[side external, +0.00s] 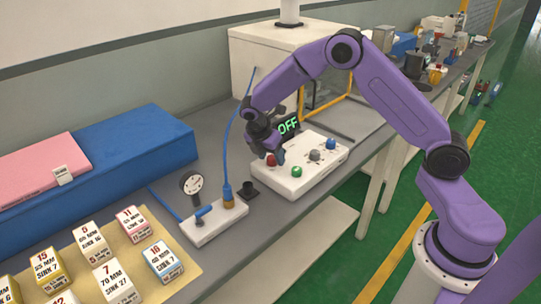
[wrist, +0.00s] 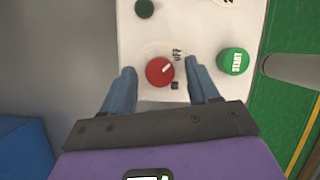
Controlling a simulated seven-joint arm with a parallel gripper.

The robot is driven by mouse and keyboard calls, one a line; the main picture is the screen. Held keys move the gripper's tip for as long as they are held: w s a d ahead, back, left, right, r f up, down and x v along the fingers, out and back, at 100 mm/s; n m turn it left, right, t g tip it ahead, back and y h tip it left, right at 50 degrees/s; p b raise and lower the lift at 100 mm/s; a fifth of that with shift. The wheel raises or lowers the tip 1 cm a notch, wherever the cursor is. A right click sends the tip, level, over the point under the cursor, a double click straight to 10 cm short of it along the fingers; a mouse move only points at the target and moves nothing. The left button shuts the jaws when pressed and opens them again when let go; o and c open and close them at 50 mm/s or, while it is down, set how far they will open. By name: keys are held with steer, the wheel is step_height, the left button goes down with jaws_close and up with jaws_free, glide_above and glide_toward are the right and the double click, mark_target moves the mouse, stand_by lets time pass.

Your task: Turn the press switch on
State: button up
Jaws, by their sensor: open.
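The white control box (side external: 322,168) sits on the grey bench with a red knob (side external: 271,160) at its left end. In the wrist view the red knob (wrist: 157,75) has a white mark pointing up-right, toward the printed OFF label (wrist: 177,54); the ON label (wrist: 175,84) is below. A display (side external: 288,126) behind the box reads OFF in green. My gripper (wrist: 161,67) is open, with one blue-grey finger on each side of the red knob. It appears apart from the knob, and contact cannot be told. In the side view my gripper (side external: 270,151) is just above the knob.
A green START button (wrist: 233,62) is right of the fingers in the wrist view. Grey (side external: 315,155) and blue (side external: 331,144) controls share the box.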

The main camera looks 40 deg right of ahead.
steer(key=c, duration=1)
steer(key=shift+c, duration=0.2)
steer(key=shift+m, duration=0.3)
steer(key=m+g, duration=0.2)
steer(key=m, duration=0.2)
steer(key=shift+w+d, duration=0.1)
steer(key=shift+w, duration=0.05)
steer(key=m, duration=0.2)
steer(key=m+g+y, duration=0.1)
steer(key=m, duration=0.2)
steer(key=shift+w+g, duration=0.15)
steer(key=shift+g, duration=0.15)
steer(key=m, duration=0.2)
steer(key=m+g+y, duration=0.1)
steer(key=m, duration=0.1)
steer(key=shift+d+y, duration=0.2)
steer(key=shift+y, duration=0.1)
steer(key=shift+d+m+y, duration=0.1)
steer(key=shift+m+y, duration=0.7)
steer(key=shift+m, duration=1.3)
